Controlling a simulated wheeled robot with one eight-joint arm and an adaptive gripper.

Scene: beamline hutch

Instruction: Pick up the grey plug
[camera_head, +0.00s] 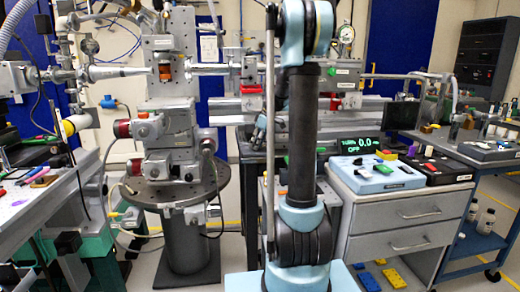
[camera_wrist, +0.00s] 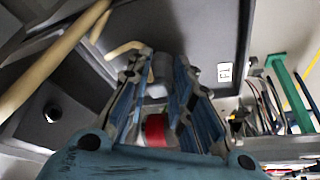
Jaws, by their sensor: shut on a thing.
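In the wrist view my gripper (camera_wrist: 162,80) reaches forward with its two blue-padded fingers. It is shut on a grey, rounded thing (camera_wrist: 160,66) between the fingertips, which looks like the grey plug. Only part of it shows, as the fingers cover its sides. A red piece (camera_wrist: 156,130) shows nearer the palm, between the fingers; I cannot tell what it belongs to. In the head view my arm's dark column stands in the middle and hides most of the gripper, so the plug cannot be made out there.
A dark panel with a white label (camera_wrist: 224,72) lies beyond the fingers; a tan hose (camera_wrist: 55,62) runs at left. In the head view, a grey drawer cabinet (camera_head: 405,222) with a light-blue box (camera_head: 375,174) stands right, a blue cart (camera_head: 490,212) beyond it, and a round-based instrument stand (camera_head: 186,240) left.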

